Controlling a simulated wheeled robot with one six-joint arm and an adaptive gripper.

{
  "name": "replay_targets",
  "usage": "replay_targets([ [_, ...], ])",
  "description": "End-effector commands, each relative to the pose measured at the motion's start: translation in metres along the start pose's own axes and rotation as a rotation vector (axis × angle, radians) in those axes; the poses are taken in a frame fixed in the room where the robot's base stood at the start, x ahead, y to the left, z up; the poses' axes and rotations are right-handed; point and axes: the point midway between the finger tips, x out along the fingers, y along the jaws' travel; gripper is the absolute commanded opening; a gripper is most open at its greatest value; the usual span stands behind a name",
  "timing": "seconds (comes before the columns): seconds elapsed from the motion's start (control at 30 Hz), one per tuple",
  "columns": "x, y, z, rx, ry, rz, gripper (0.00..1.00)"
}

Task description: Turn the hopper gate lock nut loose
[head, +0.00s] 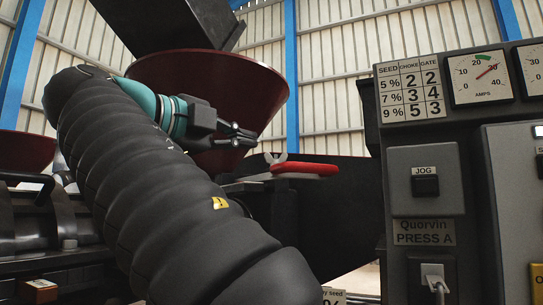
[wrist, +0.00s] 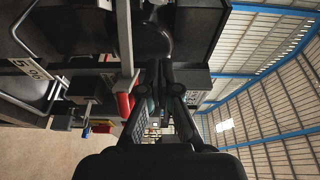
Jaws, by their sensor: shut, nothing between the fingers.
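My gripper (head: 243,138) is shut and empty in front of the dark red hopper cone (head: 262,95). It also shows in the wrist view (wrist: 166,92), with its fingers close together. A red grip (wrist: 124,105) on a pale metal bar shows left of the fingers in the wrist view.
A control panel (head: 425,185) marked PRESS A stands at the right, with a JOG button (head: 426,186) and an amps dial (head: 482,77). A dark chute (head: 165,22) enters the hopper from above. A second red hopper (head: 25,152) is at far left.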

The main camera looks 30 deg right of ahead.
Motion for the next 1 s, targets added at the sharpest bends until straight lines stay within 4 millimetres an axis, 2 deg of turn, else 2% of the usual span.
replay_targets([
  [0.13, -0.001, 0.0, 0.002, 0.051, -0.008, 0.0, 0.0],
  [0.27, 0.008, 0.0, 0.002, 0.054, -0.007, 0.0, 0.0],
  [0.93, 0.102, 0.0, 0.001, 0.049, 0.0, 0.0, 0.0],
  [1.0, 0.109, -0.002, 0.012, 0.048, -0.002, 0.0, 0.0],
])
